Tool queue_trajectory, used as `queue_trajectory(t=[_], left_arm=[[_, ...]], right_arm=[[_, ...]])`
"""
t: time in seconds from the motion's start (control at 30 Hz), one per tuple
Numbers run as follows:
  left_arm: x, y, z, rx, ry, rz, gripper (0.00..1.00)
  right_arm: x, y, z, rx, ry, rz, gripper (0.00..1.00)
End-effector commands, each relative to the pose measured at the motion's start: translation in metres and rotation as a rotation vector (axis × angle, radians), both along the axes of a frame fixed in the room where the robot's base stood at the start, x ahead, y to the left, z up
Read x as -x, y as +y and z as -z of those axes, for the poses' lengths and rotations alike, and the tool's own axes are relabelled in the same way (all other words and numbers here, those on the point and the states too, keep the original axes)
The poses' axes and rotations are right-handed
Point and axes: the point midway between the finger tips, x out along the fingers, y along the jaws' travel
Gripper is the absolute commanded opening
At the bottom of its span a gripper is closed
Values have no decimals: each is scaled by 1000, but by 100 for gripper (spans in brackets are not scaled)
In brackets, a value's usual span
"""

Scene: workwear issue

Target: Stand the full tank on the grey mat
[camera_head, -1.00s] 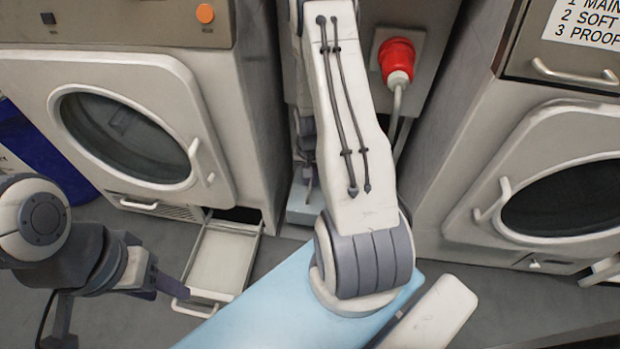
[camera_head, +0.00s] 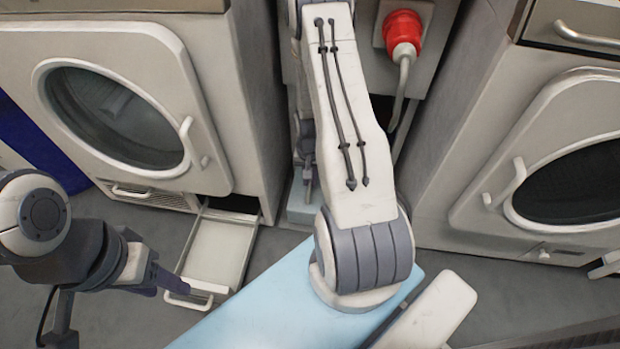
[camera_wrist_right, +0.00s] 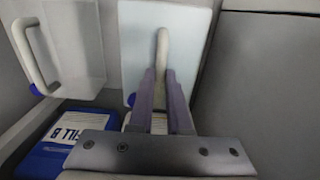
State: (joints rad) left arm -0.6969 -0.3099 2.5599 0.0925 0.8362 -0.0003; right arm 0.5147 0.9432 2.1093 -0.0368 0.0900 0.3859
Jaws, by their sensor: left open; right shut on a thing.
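In the right wrist view my right gripper (camera_wrist_right: 161,88) is shut on the pale upright handle (camera_wrist_right: 162,48) of a whitish tank (camera_wrist_right: 190,45) with a blue spot at its lower left. A second pale, box-like thing (camera_wrist_right: 80,45) with a similar handle is left of it. I cannot tell from here how full either is. My left gripper (camera_head: 158,279) is open and empty, left of a pulled-out tray (camera_head: 218,252). I cannot make out a grey mat.
Two dryers, left (camera_head: 115,118) and right (camera_head: 570,185), flank a gap with a red plug (camera_head: 402,30) and its cable. The tray juts out from under the left dryer over the grey floor. A blue container (camera_wrist_right: 60,150) with a white label lies lower left in the wrist view.

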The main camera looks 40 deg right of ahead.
Motion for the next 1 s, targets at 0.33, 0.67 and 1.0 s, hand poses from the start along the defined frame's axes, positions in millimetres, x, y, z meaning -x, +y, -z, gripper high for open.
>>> queue_trajectory(t=[0.33, 0.67, 1.0], left_arm=[[0, 0, 1, 0, 0, 0, 50], [0, 0, 4, 0, 0, 0, 50], [0, 0, 4, 0, 0, 0, 50]], right_arm=[[-1, 0, 1, 1, -2, 0, 0], [-1, -1, 7, 1, -2, 0, 0], [1, 0, 8, -1, 2, 0, 51]])
